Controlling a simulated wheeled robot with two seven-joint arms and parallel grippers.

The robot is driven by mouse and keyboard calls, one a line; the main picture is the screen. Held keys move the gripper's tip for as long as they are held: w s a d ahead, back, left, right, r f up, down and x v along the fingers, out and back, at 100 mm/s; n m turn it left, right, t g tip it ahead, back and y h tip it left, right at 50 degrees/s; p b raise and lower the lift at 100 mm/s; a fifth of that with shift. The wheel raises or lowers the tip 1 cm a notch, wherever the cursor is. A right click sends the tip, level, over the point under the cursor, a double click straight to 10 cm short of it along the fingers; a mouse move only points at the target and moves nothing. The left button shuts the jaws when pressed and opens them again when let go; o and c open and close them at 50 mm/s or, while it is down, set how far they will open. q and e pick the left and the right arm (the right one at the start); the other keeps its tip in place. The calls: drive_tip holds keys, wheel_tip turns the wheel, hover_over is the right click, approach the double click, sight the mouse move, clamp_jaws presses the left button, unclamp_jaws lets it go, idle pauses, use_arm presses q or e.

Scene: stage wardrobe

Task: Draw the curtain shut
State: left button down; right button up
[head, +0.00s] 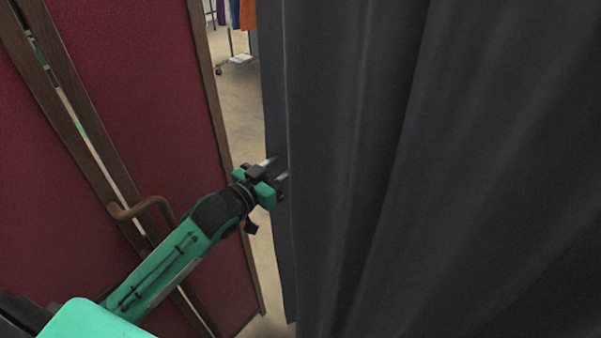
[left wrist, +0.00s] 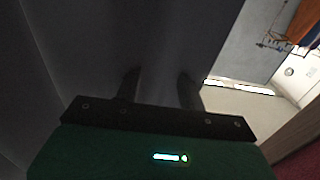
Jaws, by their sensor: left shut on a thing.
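The dark grey curtain (head: 350,150) hangs in folds and fills the right half of the head view. Its left edge stands a little apart from the red panel, leaving a narrow gap. My left gripper (head: 277,170) reaches in from the left and is shut on the curtain at its left edge. In the left wrist view the two dark fingers (left wrist: 158,88) are against the curtain cloth (left wrist: 90,40), which covers most of that view. The fingertips are hard to make out against the dark cloth. My right gripper is not in view.
Dark red panels (head: 130,80) with brown wooden frames stand at the left, with a curved brown handle (head: 150,205). Through the gap show a pale floor (head: 240,110) and a rack with hanging clothes (head: 247,14), which also appear in the left wrist view (left wrist: 298,25).

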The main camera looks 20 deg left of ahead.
use_arm(q)
drive_tip(key=shift+w+a, duration=0.2)
drive_tip(key=shift+a, duration=0.45)
drive_tip(key=c, duration=0.8)
unclamp_jaws()
drive_tip(key=shift+c, duration=0.2)
drive_tip(key=shift+s, duration=0.1)
drive_tip(key=shift+s+a+f, duration=0.1)
drive_tip(key=shift+s, duration=0.25)
drive_tip(key=b+v, duration=0.4)
drive_tip(key=v, duration=0.8)
drive_tip(key=shift+s, duration=0.3)
